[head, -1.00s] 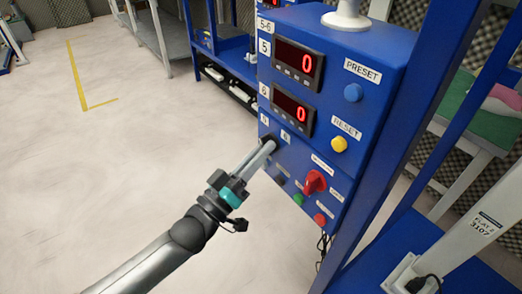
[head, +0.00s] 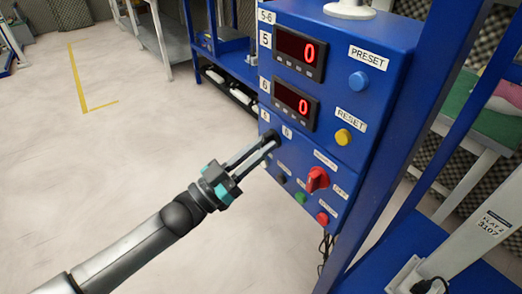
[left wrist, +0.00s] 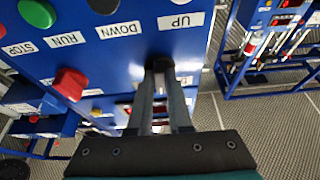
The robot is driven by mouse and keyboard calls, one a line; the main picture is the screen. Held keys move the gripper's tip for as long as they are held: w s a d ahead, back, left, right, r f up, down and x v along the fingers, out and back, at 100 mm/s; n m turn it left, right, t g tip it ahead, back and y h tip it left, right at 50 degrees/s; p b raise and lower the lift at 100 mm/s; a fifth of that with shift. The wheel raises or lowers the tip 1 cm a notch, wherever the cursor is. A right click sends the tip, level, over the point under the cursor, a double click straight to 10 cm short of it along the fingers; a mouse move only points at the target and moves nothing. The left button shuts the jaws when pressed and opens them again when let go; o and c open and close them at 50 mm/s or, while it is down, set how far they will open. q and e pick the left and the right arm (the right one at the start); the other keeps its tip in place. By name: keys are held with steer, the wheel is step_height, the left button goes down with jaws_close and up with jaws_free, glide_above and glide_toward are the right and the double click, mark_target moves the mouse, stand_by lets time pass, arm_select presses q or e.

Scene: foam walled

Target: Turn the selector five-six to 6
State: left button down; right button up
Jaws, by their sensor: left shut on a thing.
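The selector five-six is a small black knob (head: 271,136) on the front of the blue control box (head: 330,150), between the small labels 5 and 6 and below the lower display. My left gripper (head: 270,144) comes from the lower left and is shut on this knob, its two fingers lying on either side of it. The fingers hide much of the knob, so I cannot read which way it points. In the left wrist view the fingers close on the dark knob (left wrist: 159,63) against the blue panel. My right gripper is not in view.
Below sit a red rotary switch (head: 317,179), a green button (head: 300,197) and a red button (head: 323,218). Above are a yellow RESET button (head: 343,137), a blue PRESET button (head: 359,80) and two displays reading 0. The floor (head: 110,150) at left is clear.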

arm_select(q)
steer(key=shift+w+a+m+g+h, duration=0.1)
steer(key=shift+m+g+h, duration=0.15)
steer(key=shift+m+g, duration=0.75)
steer(key=shift+m+g+h, duration=0.3)
steer(key=shift+m+g, duration=0.05)
steer(key=shift+m, duration=1.3)
steer(key=shift+w+a+m+g+h, duration=0.1)
steer(key=shift+m+g+h, duration=0.15)
steer(key=shift+m+g, duration=0.75)
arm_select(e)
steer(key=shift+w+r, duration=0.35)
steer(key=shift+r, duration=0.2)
arm_select(q)
steer(key=shift+m+t, duration=0.35)
steer(key=shift+m, duration=0.2)
steer(key=c, duration=0.8)
jaws_free()
steer(key=shift+c, duration=0.2)
steer(key=shift+d, duration=0.1)
steer(key=shift+s, duration=0.1)
